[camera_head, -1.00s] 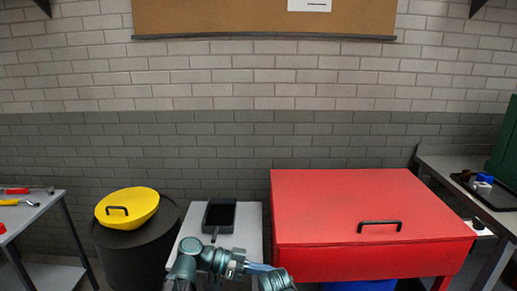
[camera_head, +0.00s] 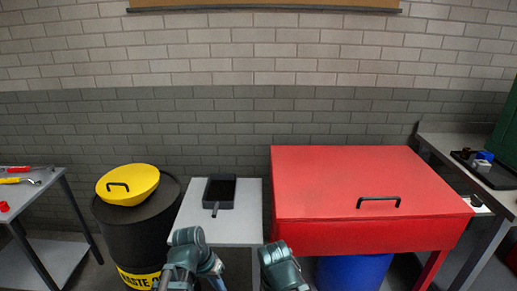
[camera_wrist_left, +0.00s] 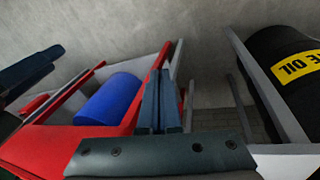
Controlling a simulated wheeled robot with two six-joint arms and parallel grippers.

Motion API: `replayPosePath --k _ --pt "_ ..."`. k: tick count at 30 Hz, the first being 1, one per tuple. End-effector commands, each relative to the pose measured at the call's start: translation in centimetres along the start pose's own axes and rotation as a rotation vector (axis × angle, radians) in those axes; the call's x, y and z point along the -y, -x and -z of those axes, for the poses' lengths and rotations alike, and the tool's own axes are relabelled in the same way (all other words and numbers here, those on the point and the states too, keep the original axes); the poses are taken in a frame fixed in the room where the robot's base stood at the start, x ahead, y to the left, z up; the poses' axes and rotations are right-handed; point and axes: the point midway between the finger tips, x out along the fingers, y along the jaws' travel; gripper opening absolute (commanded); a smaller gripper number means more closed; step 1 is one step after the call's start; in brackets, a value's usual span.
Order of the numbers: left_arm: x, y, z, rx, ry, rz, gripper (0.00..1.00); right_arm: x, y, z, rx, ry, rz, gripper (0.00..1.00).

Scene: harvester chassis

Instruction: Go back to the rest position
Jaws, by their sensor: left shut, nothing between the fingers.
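My left gripper (camera_wrist_left: 160,110) shows in the left wrist view with its two fingers together and nothing between them. In the head view both of my arms come up from the bottom edge, folded close together, and their grippers are out of the picture. At the left edge of the left wrist view is a dark blue part (camera_wrist_left: 32,70), perhaps of my right arm or gripper. Its jaws cannot be made out.
A red lidded table (camera_head: 350,185) stands right of centre over a blue drum (camera_head: 352,272). A small grey table (camera_head: 235,225) bears a black pan (camera_head: 219,192). A black waste oil drum (camera_head: 125,235) with a yellow lid (camera_head: 128,185) is left. Workbenches flank both sides.

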Motion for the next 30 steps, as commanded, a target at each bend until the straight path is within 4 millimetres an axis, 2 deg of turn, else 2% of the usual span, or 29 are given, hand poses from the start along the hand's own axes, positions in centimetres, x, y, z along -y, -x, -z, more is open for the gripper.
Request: replayPosePath --k 6,9,19,24,30 --pt "5.4 0.8 -2.0 0.008 0.241 0.27 0.0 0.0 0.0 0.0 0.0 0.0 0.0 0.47" --pt "2.1 2.8 -1.9 0.041 0.178 0.278 0.0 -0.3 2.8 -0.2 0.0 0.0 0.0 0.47" --pt "-6.6 6.6 -3.3 0.145 -0.021 0.32 0.0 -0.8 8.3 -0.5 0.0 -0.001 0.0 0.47" --pt "-8.6 7.3 -3.9 0.17 -0.073 0.336 0.0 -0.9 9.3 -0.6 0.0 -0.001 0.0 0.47" --pt "-8.7 7.2 -4.0 0.175 -0.08 0.338 0.0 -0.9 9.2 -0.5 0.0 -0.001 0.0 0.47"
